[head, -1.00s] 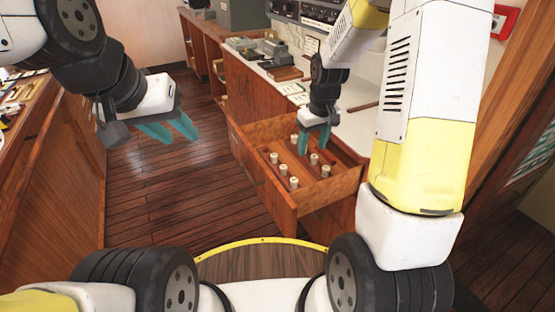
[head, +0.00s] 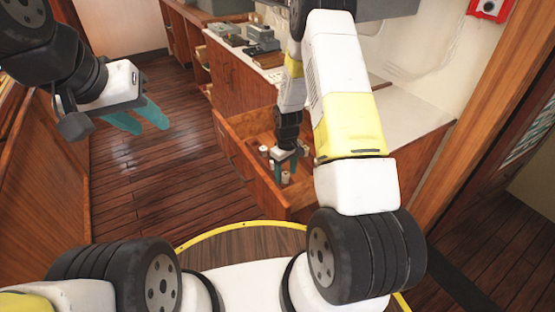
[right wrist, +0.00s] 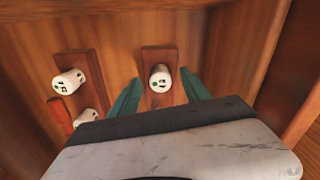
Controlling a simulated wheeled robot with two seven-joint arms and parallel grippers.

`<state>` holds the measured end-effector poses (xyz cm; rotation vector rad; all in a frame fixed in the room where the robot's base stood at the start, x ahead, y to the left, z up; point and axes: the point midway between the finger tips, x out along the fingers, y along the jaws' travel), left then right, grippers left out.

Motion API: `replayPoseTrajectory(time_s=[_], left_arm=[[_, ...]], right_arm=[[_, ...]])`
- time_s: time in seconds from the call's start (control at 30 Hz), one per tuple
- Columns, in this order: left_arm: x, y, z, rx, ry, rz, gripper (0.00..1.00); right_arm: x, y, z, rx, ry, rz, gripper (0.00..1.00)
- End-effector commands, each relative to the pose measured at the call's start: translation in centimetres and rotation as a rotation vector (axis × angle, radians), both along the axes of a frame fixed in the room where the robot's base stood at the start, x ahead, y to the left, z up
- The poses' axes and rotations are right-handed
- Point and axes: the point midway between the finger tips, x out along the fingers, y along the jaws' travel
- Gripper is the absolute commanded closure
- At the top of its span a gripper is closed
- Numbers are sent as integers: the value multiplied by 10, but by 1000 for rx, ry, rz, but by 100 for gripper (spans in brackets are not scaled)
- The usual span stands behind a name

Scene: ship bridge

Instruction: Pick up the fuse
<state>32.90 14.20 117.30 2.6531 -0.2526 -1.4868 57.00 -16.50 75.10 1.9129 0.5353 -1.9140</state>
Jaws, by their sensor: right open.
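Several white cylindrical fuses stand upright in an open wooden drawer (head: 250,175). In the right wrist view one fuse (right wrist: 160,78) stands on a dark wooden strip, between my right gripper's two teal fingers. My right gripper (head: 285,168) reaches down into the drawer and is open; it also shows in the right wrist view (right wrist: 160,88). I cannot tell whether the fingers touch that fuse. Another fuse (right wrist: 69,81) stands to the left on a second strip. My left gripper (head: 150,127) is open and empty above the floor. My right arm hides part of the drawer.
The drawer's walls stand close around my right gripper. A wooden cabinet with a pale countertop (head: 405,120) is behind it, with small devices (head: 258,38) at the far end. The plank floor (head: 165,190) left of the drawer is clear.

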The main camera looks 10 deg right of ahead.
Motion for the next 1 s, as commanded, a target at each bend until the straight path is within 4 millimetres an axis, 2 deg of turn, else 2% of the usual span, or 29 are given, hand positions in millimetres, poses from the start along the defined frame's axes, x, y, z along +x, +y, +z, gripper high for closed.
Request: replayPoseTrajectory(time_s=[0.1, 0.33, 0.37, 0.6, 0.63, 0.87, 1.0], left_arm=[[0, 0, 0, 0, 0, 0, 64], [0, 0, 0, 0, 0, 0, 64], [0, 0, 0, 0, 0, 0, 64], [0, 0, 0, 0, 0, 0, 64], [0, 0, 0, 0, 0, 0, 64], [0, 0, 0, 0, 0, 0, 64], [0, 0, 0, 0, 0, 0, 64]], right_arm=[[0, 0, -10, -1, 1, 0, 45], [0, 0, -12, 1, -1, 0, 45], [0, 0, -12, 1, -1, 0, 49], [0, 0, -11, 0, 0, 0, 96], [0, 0, -11, 0, 0, 0, 100], [0, 0, -11, 1, -1, 0, 100], [1, 0, -3, 0, -2, 0, 100]])
